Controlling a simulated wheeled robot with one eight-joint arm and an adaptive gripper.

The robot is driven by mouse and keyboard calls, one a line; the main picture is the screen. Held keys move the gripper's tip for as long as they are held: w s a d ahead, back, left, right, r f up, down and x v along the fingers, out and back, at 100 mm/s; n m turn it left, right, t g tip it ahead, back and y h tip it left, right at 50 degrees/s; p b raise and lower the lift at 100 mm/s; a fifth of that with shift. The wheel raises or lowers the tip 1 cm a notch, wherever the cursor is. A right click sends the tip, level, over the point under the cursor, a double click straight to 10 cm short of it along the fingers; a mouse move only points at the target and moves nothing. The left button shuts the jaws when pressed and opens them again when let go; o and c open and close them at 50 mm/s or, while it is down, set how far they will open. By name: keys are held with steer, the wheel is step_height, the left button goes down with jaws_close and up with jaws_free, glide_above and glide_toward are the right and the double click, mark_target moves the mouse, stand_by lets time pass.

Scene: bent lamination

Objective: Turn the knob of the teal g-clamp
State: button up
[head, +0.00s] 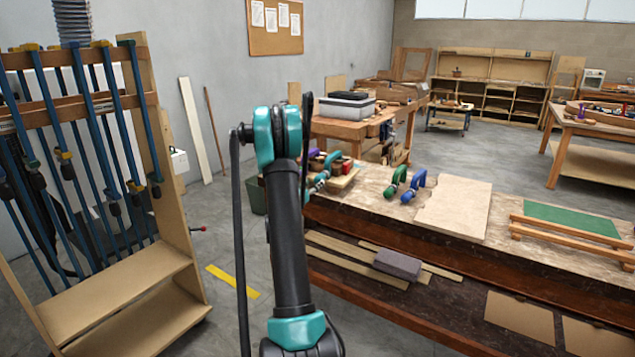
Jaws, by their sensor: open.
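A teal g-clamp (321,180) shows at the left end of the long workbench (372,190), just right of my arm. It is small and partly hidden by my arm and a black cable. I cannot make out its knob clearly. My arm's black link with teal joints rises through the middle of the view, left of the clamp. My gripper does not show.
A green clamp (394,182) and a blue clamp (414,187) stand right of the teal one. A pale board (455,207) and a green panel (570,219) lie farther right. A clamp rack (165,170) stands left. Floor between rack and bench is mostly clear.

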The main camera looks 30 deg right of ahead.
mark_target(316, 181)
steer(key=shift+x, duration=2.3)
steer(key=c, duration=1.2)
